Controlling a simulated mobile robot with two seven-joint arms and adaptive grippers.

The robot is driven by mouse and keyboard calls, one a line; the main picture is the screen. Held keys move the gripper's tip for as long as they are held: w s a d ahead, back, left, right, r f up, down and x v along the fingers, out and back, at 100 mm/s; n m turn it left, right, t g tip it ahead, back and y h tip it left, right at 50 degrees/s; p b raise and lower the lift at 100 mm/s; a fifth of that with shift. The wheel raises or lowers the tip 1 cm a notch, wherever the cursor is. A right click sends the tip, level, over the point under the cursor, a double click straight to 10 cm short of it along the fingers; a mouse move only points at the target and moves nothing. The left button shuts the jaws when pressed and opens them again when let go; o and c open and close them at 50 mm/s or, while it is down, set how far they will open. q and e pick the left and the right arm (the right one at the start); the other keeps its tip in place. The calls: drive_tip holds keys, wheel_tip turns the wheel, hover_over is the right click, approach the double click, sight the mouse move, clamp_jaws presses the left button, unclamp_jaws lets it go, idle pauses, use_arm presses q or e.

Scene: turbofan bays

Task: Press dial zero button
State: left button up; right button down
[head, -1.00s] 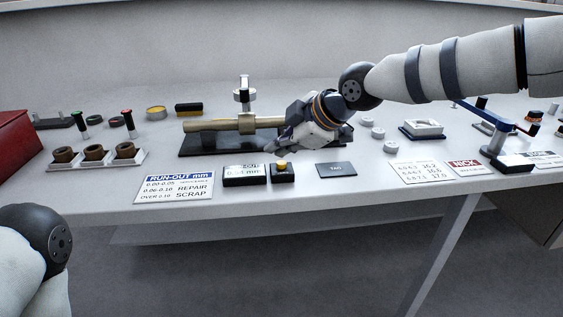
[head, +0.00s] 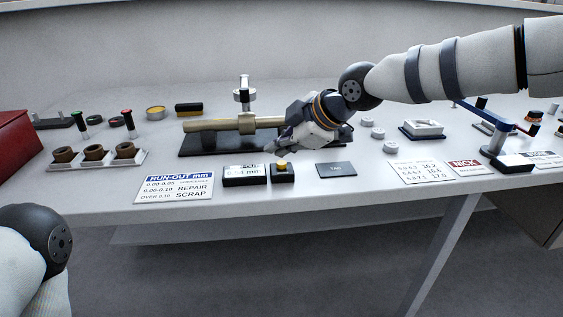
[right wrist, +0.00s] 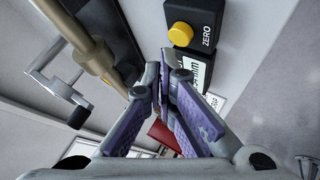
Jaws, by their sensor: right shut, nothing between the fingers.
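The dial zero button is a yellow round cap (head: 282,163) on a small black box (head: 283,175) at the front of the bench. In the right wrist view the yellow button (right wrist: 181,34) sits beside the label ZERO, beyond the fingertips. My right gripper (head: 274,150) is shut and empty, just above and behind the button in the head view, apart from it as far as I can tell. Its purple-padded fingers (right wrist: 160,90) meet in the right wrist view. The dial readout (head: 244,175) stands left of the button. My left gripper is out of view; only part of my left arm shows.
A run-out card (head: 175,187) lies left and a dark TAG plate (head: 336,170) right. A bushing tray (head: 75,163) stands left.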

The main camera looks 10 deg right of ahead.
sight(280, 164)
drive_tip(key=shift+f, duration=0.1)
drive_tip(key=shift+f, duration=0.35)
drive_tip(key=shift+f, duration=0.55)
idle(0.5)
drive_tip(key=shift+r, duration=0.1)
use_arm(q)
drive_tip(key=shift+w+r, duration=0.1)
use_arm(e)
drive_tip(key=shift+r, duration=0.9)
drive_tip(key=shift+r+p, duration=0.4)
drive_tip(key=shift+r, duration=2.15)
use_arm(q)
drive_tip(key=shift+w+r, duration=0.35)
use_arm(e)
drive_tip(key=shift+f, duration=0.1)
